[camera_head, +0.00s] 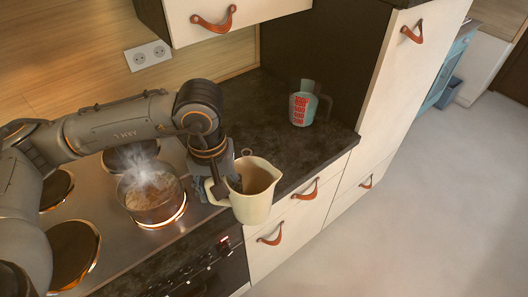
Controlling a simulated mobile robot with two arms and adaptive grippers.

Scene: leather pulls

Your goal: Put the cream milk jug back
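The cream milk jug (254,203) is in the middle of the head view, with its spout toward the upper right and its inside showing brownish. It is near the front edge of the counter, beside the stove. My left gripper (212,188) is at the jug's handle, on the jug's left side. The fingers appear closed around the handle, though the wrist partly hides them. Whether the jug's base touches anything is hard to tell. My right gripper is not in view.
A steaming pot (151,194) stands on a glowing burner of the stove (112,222), left of the jug. A measuring cup with red markings (301,105) stands at the back of the dark counter (272,122). A tall cabinet (400,85) borders the right.

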